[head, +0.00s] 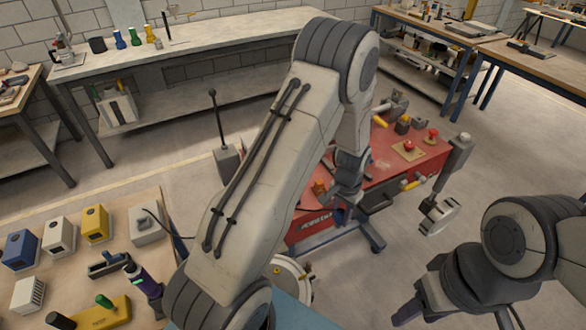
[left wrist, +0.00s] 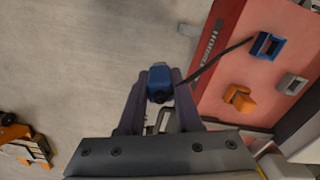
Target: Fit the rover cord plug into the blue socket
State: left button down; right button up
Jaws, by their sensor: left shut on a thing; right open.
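A blue plug (left wrist: 160,82) sits between the fingertips of my left gripper (left wrist: 159,95), which is shut on it. It is held off the floor, beside the red bench. In the head view my left gripper (head: 343,215) hangs by the bench's near left edge, and the plug is hard to make out there. A blue open-faced block (left wrist: 267,47), which looks like a socket, is on the red bench top; a dark cord runs between it and the plug area. A blue box with a dark hole (head: 20,250) stands on the left table. My right gripper (head: 460,318) is open at the lower right, partly cut off.
The red bench (head: 415,160) carries an orange piece (left wrist: 238,97), a grey block (left wrist: 290,83) and red buttons (head: 409,146). White (head: 58,237) and yellow (head: 95,224) boxes stand beside the blue box. My left arm hides much of the middle.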

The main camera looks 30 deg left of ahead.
pick_arm(q)
jog(key=w+a+r+m+p, duration=0.1)
jog(key=a, duration=0.8)
jog(key=w+a+r+m+p, duration=0.2)
jog(key=a, duration=0.6)
jog(key=shift+a+m, duration=0.3)
jog(key=shift+a, duration=0.05)
pick_arm(e)
notch_tip(320, 180, up, 4)
jog(key=shift+a+r, duration=0.1)
jog(key=shift+r, duration=0.05)
pick_arm(q)
jog(key=shift+s, duration=0.15)
jog(key=shift+f+b, duration=1.55)
jog(key=shift+f, duration=0.65)
pick_arm(e)
jog(key=shift+f, duration=1.65)
pick_arm(q)
jog(key=shift+f+b, duration=0.9)
jog(key=shift+f, duration=0.35)
pick_arm(e)
jog(key=shift+f, duration=0.9)
pick_arm(q)
jog(key=shift+c, duration=0.2)
grip_release()
jog(key=shift+r, duration=0.1)
pick_arm(e)
jog(key=shift+r, duration=0.1)
